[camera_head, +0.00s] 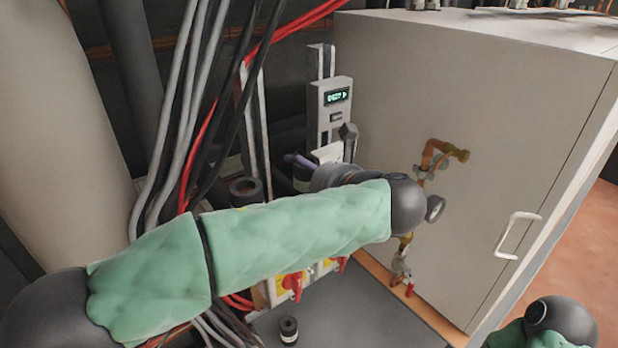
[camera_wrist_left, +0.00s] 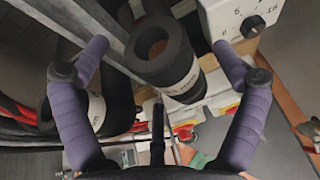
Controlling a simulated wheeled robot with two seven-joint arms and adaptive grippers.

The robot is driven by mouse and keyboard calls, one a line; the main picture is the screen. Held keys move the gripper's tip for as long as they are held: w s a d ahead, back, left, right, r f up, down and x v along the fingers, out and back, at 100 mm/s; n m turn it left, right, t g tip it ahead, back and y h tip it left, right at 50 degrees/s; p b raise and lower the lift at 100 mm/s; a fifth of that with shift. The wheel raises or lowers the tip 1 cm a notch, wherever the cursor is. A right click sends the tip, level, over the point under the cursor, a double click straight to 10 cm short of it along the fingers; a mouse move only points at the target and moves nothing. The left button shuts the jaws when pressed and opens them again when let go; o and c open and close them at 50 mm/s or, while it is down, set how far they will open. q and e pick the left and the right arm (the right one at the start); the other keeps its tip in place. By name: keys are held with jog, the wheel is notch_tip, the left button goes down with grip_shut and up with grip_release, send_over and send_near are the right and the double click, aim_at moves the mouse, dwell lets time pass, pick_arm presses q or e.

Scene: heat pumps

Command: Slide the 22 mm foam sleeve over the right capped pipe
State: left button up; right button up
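In the left wrist view my left gripper (camera_wrist_left: 159,46) is open, its two purple-wrapped fingers wide apart. A thick black foam sleeve (camera_wrist_left: 180,72) with a white label stands between them, with gaps on both sides. A second labelled black sleeve (camera_wrist_left: 118,103) is partly hidden behind the left finger. In the head view a sleeve (camera_head: 302,178) shows beside a purple finger (camera_head: 298,160), and another sleeve (camera_head: 246,191) stands left of it. The label sizes are too small to read. I cannot make out the capped pipes. My right gripper is not in view.
A grey cabinet (camera_head: 480,130) with copper pipework (camera_head: 428,160) and a white handle (camera_head: 518,235) stands at the right. A display box (camera_head: 334,100) is behind my left arm. Hanging cables (camera_head: 170,110) crowd the left. A small black ring (camera_head: 288,329) sits on the dark surface below.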

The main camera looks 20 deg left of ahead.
pick_arm(q)
jog(key=v, duration=1.2)
dwell(0.3)
